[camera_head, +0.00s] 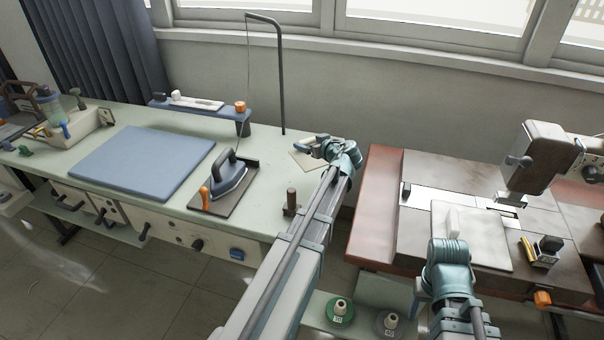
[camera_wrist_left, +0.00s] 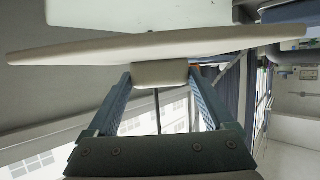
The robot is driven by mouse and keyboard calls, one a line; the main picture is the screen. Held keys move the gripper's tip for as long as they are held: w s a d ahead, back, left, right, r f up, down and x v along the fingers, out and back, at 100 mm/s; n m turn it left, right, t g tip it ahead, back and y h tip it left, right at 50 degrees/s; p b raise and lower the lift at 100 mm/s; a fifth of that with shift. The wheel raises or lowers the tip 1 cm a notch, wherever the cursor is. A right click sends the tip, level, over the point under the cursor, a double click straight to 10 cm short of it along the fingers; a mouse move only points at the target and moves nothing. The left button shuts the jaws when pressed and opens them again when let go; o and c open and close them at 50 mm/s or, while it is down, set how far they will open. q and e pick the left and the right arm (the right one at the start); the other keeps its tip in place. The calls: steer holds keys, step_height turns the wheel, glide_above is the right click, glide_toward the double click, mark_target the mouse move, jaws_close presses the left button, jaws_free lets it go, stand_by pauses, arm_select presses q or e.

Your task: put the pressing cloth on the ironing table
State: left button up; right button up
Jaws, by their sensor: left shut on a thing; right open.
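The pressing cloth appears to be the thin beige sheet (camera_head: 302,160) at the right end of the pale green ironing table (camera_head: 262,185). My left gripper (camera_head: 316,148) is over it and partly covers it. In the left wrist view, my left gripper (camera_wrist_left: 160,80) is shut on the block-shaped grip of a flat beige piece (camera_wrist_left: 150,47), which spans wide beyond both fingers. I cannot tell whether it touches the table. My right gripper (camera_head: 450,250) is open over the sewing table, its fingertips hard to make out.
A blue pad (camera_head: 142,160) and an iron (camera_head: 230,178) on its stand occupy the ironing table. A dark peg (camera_head: 291,199) stands near the front edge. A bent metal pole (camera_head: 281,80) rises behind. A pale sheet (camera_head: 485,238) with an upright block lies on the sewing table.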

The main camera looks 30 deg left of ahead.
mark_target(309, 174)
arm_select(q)
steer(key=shift+f+b, duration=4.5)
steer(key=shift+f, duration=0.3)
steer(key=shift+f, duration=0.2)
steer(key=o, duration=1.1)
steer(key=shift+r, duration=0.1)
steer(key=shift+r, duration=0.1)
steer(key=shift+d+r, duration=0.1)
steer(key=shift+r, duration=0.05)
steer(key=p+v, duration=0.4)
steer(key=v, duration=0.6)
steer(key=shift+s+d+r, duration=0.15)
steer(key=shift+r, duration=0.05)
steer(key=shift+s+d+r+p, duration=0.15)
steer(key=shift+s+d+p, duration=0.15)
steer(key=shift+d, duration=0.25)
